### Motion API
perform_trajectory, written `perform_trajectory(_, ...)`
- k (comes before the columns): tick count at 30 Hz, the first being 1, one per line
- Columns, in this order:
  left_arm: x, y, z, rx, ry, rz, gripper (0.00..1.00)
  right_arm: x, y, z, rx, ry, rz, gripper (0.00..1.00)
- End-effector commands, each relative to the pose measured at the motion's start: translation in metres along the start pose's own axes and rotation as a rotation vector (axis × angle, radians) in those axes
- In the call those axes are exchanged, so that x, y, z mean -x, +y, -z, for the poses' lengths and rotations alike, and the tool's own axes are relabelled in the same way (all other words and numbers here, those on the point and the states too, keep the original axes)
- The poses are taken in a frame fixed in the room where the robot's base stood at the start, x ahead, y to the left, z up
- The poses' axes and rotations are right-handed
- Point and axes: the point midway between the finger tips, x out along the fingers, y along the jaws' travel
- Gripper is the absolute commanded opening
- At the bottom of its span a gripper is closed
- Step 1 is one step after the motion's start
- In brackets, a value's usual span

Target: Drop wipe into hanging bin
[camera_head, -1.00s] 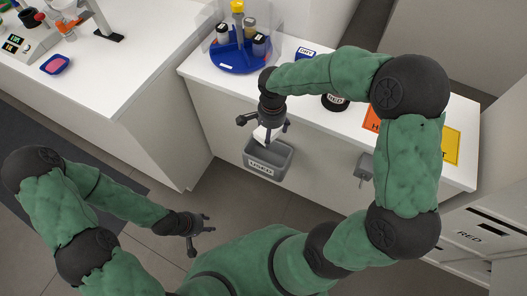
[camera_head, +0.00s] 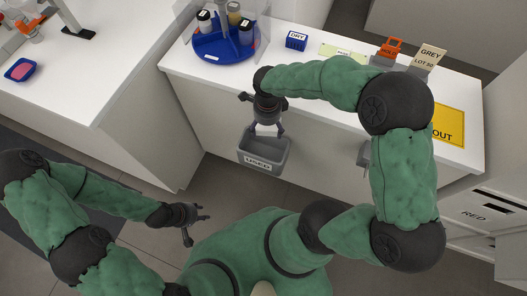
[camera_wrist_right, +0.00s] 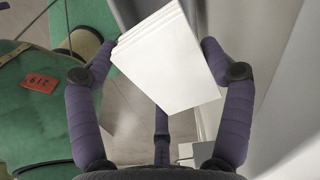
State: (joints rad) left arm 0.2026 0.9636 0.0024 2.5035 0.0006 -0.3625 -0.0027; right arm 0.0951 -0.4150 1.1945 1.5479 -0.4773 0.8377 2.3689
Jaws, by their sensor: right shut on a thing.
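The white folded wipe (camera_wrist_right: 168,58) shows large between my fingertips in the right wrist view. My right gripper (camera_head: 266,132) is shut on it, just above the grey hanging bin. My left gripper (camera_head: 196,224) is open and empty, low at the left, well away from the bin.
A blue round rack (camera_head: 217,54) with several jars stands on the counter (camera_head: 200,85) behind a clear screen. A blue DRY box (camera_head: 296,40), an orange HOLD sign (camera_head: 388,48), a GREY card (camera_head: 429,60) and a yellow OUT mat (camera_head: 449,124) are further right.

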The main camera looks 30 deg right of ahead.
Motion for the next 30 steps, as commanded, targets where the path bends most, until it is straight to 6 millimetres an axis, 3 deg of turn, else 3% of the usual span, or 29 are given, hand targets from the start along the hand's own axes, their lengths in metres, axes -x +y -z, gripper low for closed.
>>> perform_trajectory(13, -0.032, -0.011, 0.001, 0.000, 0.000, 0.000, 0.40, -0.048, 0.001, 0.000, 0.003, 0.000, -0.001, 0.50)
perform_trajectory(25, -0.035, -0.013, 0.001, 0.000, 0.000, 0.000, 0.40, -0.053, 0.000, 0.000, 0.003, 0.000, 0.000, 0.50)
perform_trajectory(26, -0.035, -0.013, 0.001, 0.000, 0.000, 0.000, 0.40, -0.053, 0.000, 0.000, 0.003, 0.000, 0.000, 0.89)
perform_trajectory(27, -0.035, -0.013, 0.001, 0.000, 0.000, 0.000, 0.40, -0.053, 0.000, 0.000, 0.003, 0.000, 0.000, 1.00)
perform_trajectory(30, -0.035, -0.013, 0.001, 0.000, 0.000, 0.000, 0.40, -0.053, 0.000, 0.000, 0.003, 0.000, 0.000, 1.00)
